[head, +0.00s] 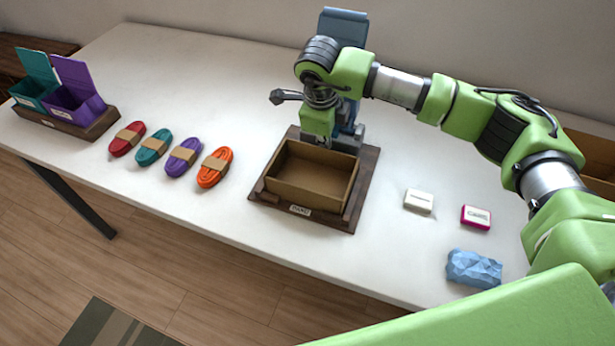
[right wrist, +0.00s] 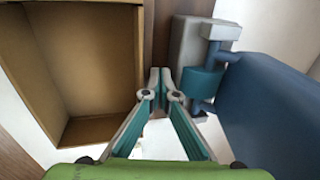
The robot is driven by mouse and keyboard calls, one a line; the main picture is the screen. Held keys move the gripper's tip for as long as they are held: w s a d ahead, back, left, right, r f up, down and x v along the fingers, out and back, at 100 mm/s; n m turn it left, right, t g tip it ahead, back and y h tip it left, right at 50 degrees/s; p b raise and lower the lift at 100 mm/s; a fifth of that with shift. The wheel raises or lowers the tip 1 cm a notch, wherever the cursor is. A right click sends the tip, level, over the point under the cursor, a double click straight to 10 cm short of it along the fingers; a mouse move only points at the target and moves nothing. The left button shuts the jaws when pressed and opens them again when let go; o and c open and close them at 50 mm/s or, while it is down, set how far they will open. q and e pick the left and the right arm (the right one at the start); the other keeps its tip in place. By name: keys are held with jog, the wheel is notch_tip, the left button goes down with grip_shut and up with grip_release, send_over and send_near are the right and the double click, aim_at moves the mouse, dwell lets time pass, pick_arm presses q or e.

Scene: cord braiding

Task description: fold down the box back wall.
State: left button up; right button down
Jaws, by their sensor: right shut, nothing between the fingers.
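The open brown cardboard box (head: 311,183) sits in a dark wooden tray (head: 362,190) at the middle of the table. Its back wall (head: 322,158) stands upright in the head view, partly behind my right gripper. My right gripper (right wrist: 161,82) is shut and empty, pointing down just behind the box. In the right wrist view the box (right wrist: 75,65) is left of the fingertips, close by; whether they touch the wall I cannot tell. My left gripper is not in view.
A blue-and-grey device (head: 344,28) stands behind the box; its blue panel (right wrist: 265,110) is right of my fingers. Several cord bundles (head: 184,157) lie left. A white block (head: 418,201), a pink block (head: 476,217) and a blue lump (head: 473,268) lie right.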

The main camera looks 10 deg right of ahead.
aim_at(312, 183)
jog(key=shift+s, duration=0.1)
dwell(0.3)
jog(key=shift+s+a, duration=0.35)
jog(key=shift+s, duration=0.15)
jog(key=shift+s+a+r, duration=0.1)
jog(key=shift+s+a, duration=0.25)
jog(key=shift+s, duration=0.1)
